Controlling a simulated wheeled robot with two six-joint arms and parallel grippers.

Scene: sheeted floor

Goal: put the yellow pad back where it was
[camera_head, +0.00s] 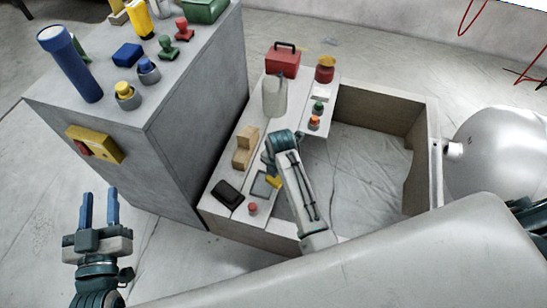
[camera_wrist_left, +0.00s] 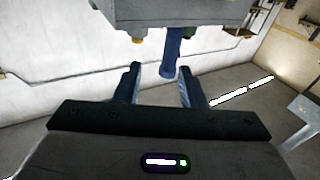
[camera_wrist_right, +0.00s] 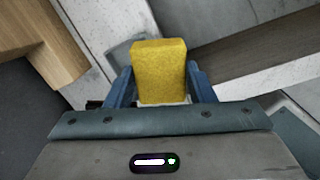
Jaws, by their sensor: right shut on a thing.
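The yellow pad (camera_head: 274,182) is between the fingers of my right gripper, above the wooden bench near a dark-rimmed grey square (camera_head: 261,187). In the right wrist view the pad (camera_wrist_right: 160,72) fills the gap between the blue fingers of my right gripper (camera_wrist_right: 160,82), which is shut on it. A pale grey patch (camera_wrist_right: 121,50) shows behind the pad's left side. In the head view my right arm hides most of that gripper. My left gripper (camera_head: 100,192) is open and empty at the lower left, in front of the grey cabinet; it also shows in the left wrist view (camera_wrist_left: 159,72).
A wooden block (camera_head: 245,147), a black case (camera_head: 228,194) and a red button (camera_head: 253,209) lie around the grey square. A red toolbox (camera_head: 283,61) and grey canister (camera_head: 275,97) stand farther back. The cabinet (camera_head: 190,120) on the left carries several items.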

